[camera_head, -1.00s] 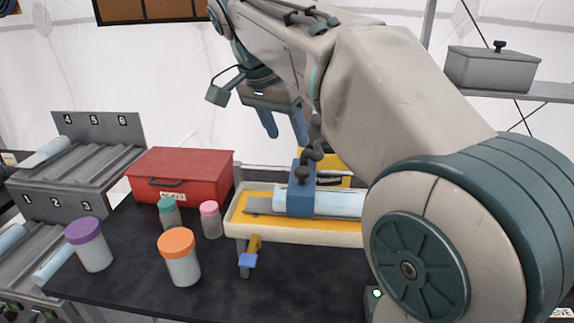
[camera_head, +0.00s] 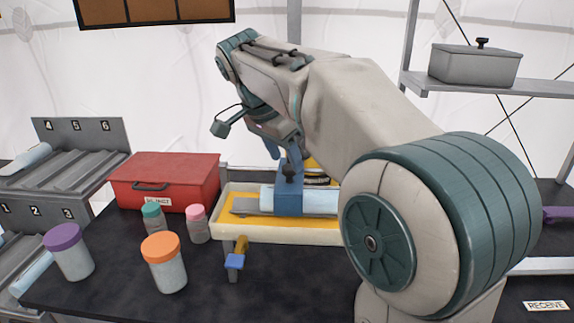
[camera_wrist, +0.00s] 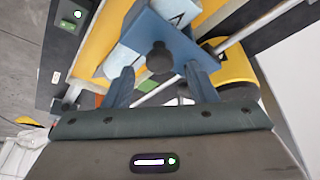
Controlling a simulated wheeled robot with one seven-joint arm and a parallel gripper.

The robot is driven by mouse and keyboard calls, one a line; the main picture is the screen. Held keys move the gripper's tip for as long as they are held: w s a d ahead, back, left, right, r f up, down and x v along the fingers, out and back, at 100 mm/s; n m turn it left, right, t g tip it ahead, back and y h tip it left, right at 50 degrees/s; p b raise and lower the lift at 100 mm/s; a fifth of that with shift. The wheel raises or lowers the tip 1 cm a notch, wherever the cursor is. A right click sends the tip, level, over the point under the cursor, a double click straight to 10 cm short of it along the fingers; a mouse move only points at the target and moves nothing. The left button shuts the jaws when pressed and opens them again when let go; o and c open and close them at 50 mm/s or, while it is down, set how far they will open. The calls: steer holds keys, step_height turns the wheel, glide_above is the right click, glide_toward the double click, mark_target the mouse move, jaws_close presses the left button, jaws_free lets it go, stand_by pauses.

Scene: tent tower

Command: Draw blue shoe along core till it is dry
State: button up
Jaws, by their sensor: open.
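The blue shoe (camera_head: 289,190) is a block with a dark knob on top. It sits over the pale, ice-like core (camera_head: 320,200), which lies in a long tray (camera_head: 285,236) with a yellow bed. My gripper (camera_head: 280,146) is open just above the shoe, fingers pointing down. In the wrist view the two blue fingers (camera_wrist: 160,85) stand on either side of the dark knob of the shoe (camera_wrist: 160,58); I cannot tell whether they touch it. My arm hides the right end of the tray and core.
A red box (camera_head: 165,180) stands left of the tray. Jars with teal (camera_head: 151,210), pink (camera_head: 196,212), orange (camera_head: 160,247) and purple (camera_head: 62,236) lids stand in front. A numbered rack (camera_head: 65,165) is at left. A grey lidded box (camera_head: 474,64) sits on a shelf at right.

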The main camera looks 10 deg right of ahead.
steer(key=shift+x, duration=1.15)
jaws_close()
steer(key=shift+w+a+r, duration=0.1)
steer(key=shift+a, duration=0.3)
steer(key=a, duration=0.1)
steer(key=w+a+p, duration=0.1)
steer(key=a, duration=0.1)
steer(key=a+p, duration=0.1)
steer(key=a, duration=0.1)
steer(key=shift+w, duration=0.35)
